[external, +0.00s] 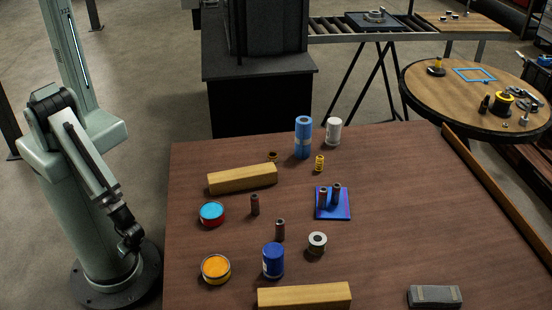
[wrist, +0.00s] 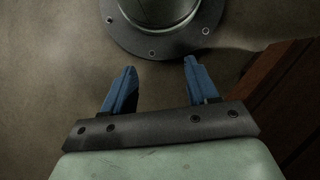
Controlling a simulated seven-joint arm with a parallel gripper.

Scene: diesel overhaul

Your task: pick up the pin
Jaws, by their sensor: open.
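Dark brown upright cylinders that look like pins stand on the brown table. One pin (external: 255,204) is right of the red and blue tin, and another pin (external: 280,230) is nearer the front. Two more, a left one (external: 322,198) and a right one (external: 336,192), stand on a blue plate (external: 341,213). My gripper (external: 133,243) hangs low beside my base, left of the table and well away from the pins. In the wrist view my gripper (wrist: 159,66) has its two blue fingers apart with nothing between them. No pin shows there.
Two wooden blocks, one at the back (external: 242,179) and one at the front (external: 304,296), lie on the table (external: 400,215). A blue can (external: 273,261), an orange tin (external: 216,269), a red and blue tin (external: 212,213) and a metal ring (external: 317,243) stand near the pins. The table's right side is mostly clear.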

